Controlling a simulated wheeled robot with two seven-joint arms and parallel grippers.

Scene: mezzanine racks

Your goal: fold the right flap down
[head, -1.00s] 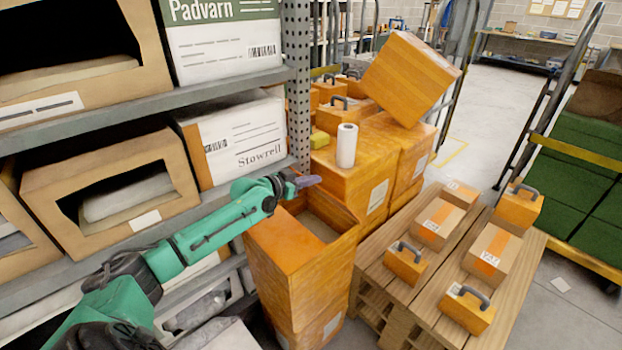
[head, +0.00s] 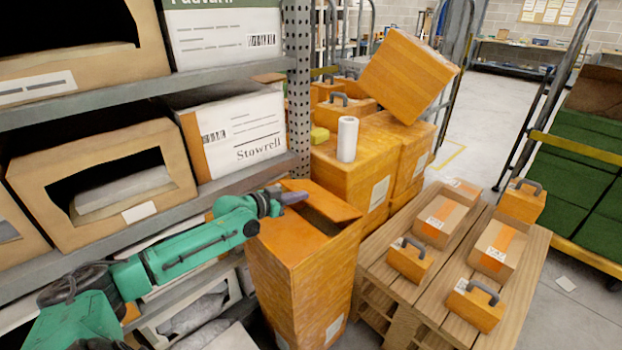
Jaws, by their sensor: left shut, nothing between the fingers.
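The tall orange carton (head: 298,285) stands in the middle, between the rack and the pallets. One top panel, the near-left flap (head: 285,240), lies over the near part of the opening. The far-right flap (head: 328,203) slants over the far part, and a dark gap (head: 308,219) shows between them. My left gripper (head: 294,198) is shut and empty at the left end of the far-right flap; I cannot tell whether it touches it. My right gripper is not in view.
The rack upright (head: 298,90) and shelf edge (head: 240,178) are close to my left arm. Orange cartons with a white roll (head: 347,139) stand behind. Wooden pallets (head: 395,272) with small boxes stand to the right.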

